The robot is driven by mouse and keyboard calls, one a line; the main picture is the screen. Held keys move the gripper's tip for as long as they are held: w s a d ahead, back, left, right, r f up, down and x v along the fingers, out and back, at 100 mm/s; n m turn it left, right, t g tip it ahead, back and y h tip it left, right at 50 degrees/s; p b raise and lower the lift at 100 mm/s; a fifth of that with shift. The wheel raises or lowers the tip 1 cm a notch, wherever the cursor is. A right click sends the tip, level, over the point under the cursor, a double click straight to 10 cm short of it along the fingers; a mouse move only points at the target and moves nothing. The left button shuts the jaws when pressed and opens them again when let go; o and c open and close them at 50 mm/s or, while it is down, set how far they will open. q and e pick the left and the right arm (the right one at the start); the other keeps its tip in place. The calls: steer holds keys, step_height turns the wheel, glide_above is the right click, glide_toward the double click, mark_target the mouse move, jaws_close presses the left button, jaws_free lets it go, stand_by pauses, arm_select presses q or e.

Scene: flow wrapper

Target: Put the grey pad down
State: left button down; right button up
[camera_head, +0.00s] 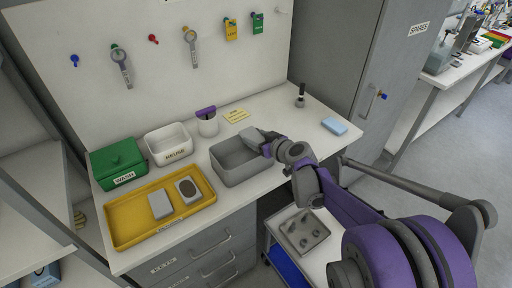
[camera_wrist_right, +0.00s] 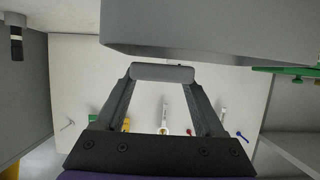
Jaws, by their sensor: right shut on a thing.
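My right gripper (camera_head: 268,148) is over the back right part of the open grey bin (camera_head: 243,175). It is shut on a light grey pad (camera_head: 252,136). In the right wrist view the pad (camera_wrist_right: 162,73) spans between the two fingertips, seen edge-on, with the grey bin's wall (camera_wrist_right: 210,28) close by. I cannot tell whether the pad touches the bin's rim. Another light grey block (camera_head: 160,205) lies in the yellow tray (camera_head: 122,234), beside a piece with a dark oval top (camera_head: 188,190). My left gripper is not in view.
A green WASH box (camera_head: 118,160), a white REFUSE tub (camera_head: 169,146) and a white cup with a purple item (camera_head: 208,125) stand behind. A yellow card (camera_head: 236,116), a dark upright tool (camera_head: 300,97) and a blue block (camera_head: 335,126) are farther right. The bench right of the bin has bare room.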

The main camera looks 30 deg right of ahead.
steer(key=shift+f, duration=1.7)
steer(key=shift+f+b, duration=0.55)
steer(key=shift+b, duration=0.1)
steer(key=shift+s, duration=0.1)
